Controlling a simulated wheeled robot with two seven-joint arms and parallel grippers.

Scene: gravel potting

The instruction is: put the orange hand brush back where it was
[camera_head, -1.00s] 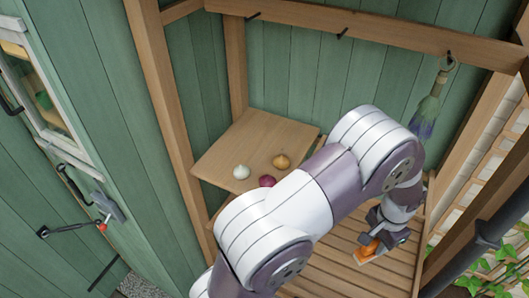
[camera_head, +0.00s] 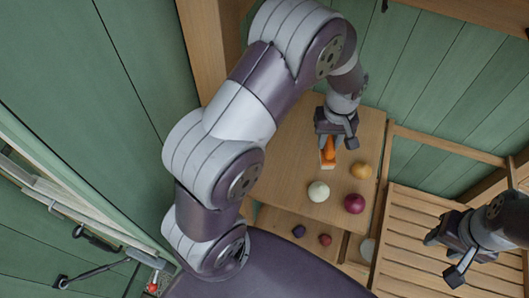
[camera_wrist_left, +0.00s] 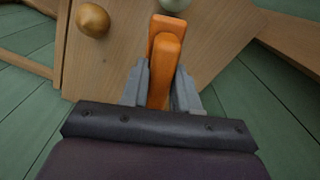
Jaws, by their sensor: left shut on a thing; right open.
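The orange hand brush (camera_head: 328,153) is in my left gripper (camera_head: 330,138), over the wooden shelf board (camera_head: 300,145). In the left wrist view, the brush's orange handle (camera_wrist_left: 167,50) stands between the two grey fingers of the left gripper (camera_wrist_left: 163,90), which are shut on it. I cannot tell whether the brush touches the board. My right gripper (camera_head: 447,256) is open and empty above the slatted bench (camera_head: 405,225) at the right.
A white onion (camera_head: 318,191), a red onion (camera_head: 354,203) and a yellow onion (camera_head: 361,170) lie on the board, close below and right of the brush. A green plank wall stands behind.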

